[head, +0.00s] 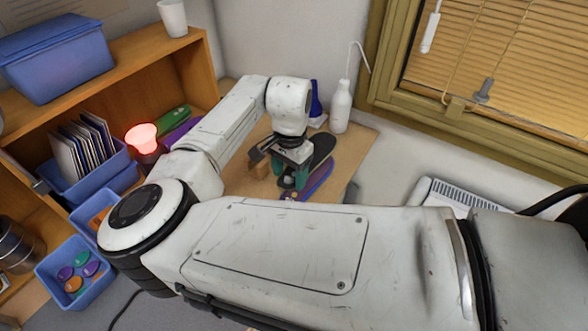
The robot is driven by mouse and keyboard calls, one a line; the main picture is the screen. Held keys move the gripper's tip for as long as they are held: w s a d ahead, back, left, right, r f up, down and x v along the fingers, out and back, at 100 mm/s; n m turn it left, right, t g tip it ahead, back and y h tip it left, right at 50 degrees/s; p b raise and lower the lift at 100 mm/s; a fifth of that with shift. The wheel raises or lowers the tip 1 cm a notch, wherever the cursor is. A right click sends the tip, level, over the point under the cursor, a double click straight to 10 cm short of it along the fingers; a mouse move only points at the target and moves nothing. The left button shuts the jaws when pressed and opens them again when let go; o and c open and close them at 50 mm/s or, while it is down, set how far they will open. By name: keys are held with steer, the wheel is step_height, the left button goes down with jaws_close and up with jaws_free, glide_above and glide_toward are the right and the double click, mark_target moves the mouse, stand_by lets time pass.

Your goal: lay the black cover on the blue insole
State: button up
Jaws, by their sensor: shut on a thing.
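My gripper (290,178) is over the wooden table at the back, pointing down, and small in the head view. It is shut on the black cover (322,149), a long dark sole shape that shows to the right of the gripper. The blue insole (317,182), blue-violet, lies on the table just in front and to the right of the gripper. The cover appears behind the insole in the picture; whether they touch or overlap is hidden. The gripper and wrist hide the near part of the cover and the exact grip.
A brown block (259,164) is left of the gripper. A white bottle (340,107) and a blue bottle (316,100) stand at the back of the table (350,150). Shelves with blue bins (75,270) and a glowing red lamp (141,137) are on the left.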

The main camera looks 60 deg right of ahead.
steer(key=shift+f+b, duration=2.2)
steer(key=shift+f, duration=1.2)
steer(key=o, duration=1.1)
steer(key=shift+o, duration=0.2)
steer(key=shift+r, duration=0.1)
steer(key=shift+r+p, duration=3.25)
steer(key=shift+r, duration=1.2)
